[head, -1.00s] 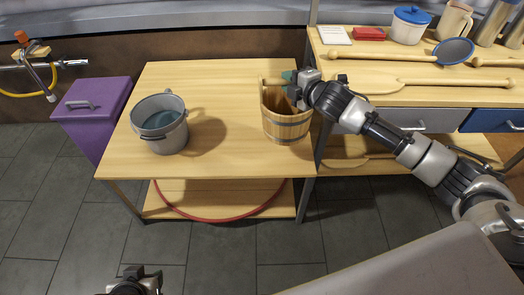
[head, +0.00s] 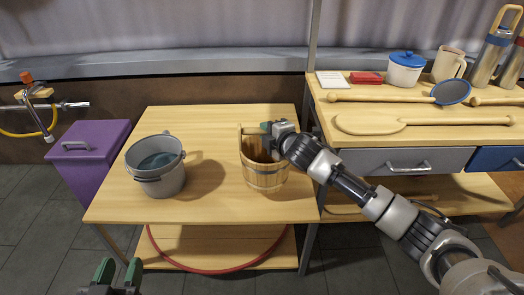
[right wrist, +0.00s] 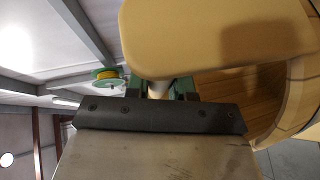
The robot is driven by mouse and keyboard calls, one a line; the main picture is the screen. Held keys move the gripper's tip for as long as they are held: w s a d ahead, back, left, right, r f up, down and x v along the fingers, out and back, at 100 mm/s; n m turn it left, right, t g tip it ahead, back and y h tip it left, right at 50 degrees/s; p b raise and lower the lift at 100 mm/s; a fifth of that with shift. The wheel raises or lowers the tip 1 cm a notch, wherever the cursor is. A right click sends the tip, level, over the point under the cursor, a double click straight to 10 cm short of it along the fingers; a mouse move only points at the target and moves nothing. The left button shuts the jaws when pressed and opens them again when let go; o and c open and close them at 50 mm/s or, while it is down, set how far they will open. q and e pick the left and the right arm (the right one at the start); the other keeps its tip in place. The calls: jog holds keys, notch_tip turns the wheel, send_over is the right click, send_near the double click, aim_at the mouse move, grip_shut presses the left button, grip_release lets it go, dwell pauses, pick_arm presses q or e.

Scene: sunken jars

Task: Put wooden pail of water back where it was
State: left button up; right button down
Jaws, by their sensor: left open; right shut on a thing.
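The wooden pail (head: 264,176) is light, banded and upright over the right half of the wooden table (head: 208,120); I cannot tell whether it rests or hangs just above the top. In the right wrist view, the green fingers (right wrist: 160,88) close around the pail's handle piece below a broad wooden end (right wrist: 215,35). The pail's inside is partly hidden and I see no water there. My left gripper (head: 118,274) is open and empty at the bottom left, in front of the table.
A grey metal bucket (head: 168,184) of water stands on the table's left half. A purple bin (head: 95,150) is left of the table. The workbench (head: 335,105) on the right holds wooden paddles and jars. The table between bucket and pail is clear.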

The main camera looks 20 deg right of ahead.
jog(key=shift+w+a+f, duration=0.2)
jog(key=shift+a+f, duration=0.35)
jog(key=shift+a, duration=0.35)
jog(key=shift+d+f+b, duration=0.1)
jog(key=shift+f+b, duration=0.35)
jog(key=shift+f, duration=0.05)
pick_arm(q)
notch_tip(320, 180, up, 7)
jog(key=s+d+t+h+b, duration=0.1)
jog(key=t+h, duration=0.1)
jog(key=t, duration=0.4)
jog(key=shift+s+r+t, duration=0.2)
jog(key=shift+s+t, duration=0.05)
jog(key=shift+t, duration=0.15)
pick_arm(e)
jog(key=shift+f, duration=1.35)
jog(key=shift+f, duration=0.1)
jog(key=c, duration=1)
grip_release()
jog(key=shift+s+f, duration=0.1)
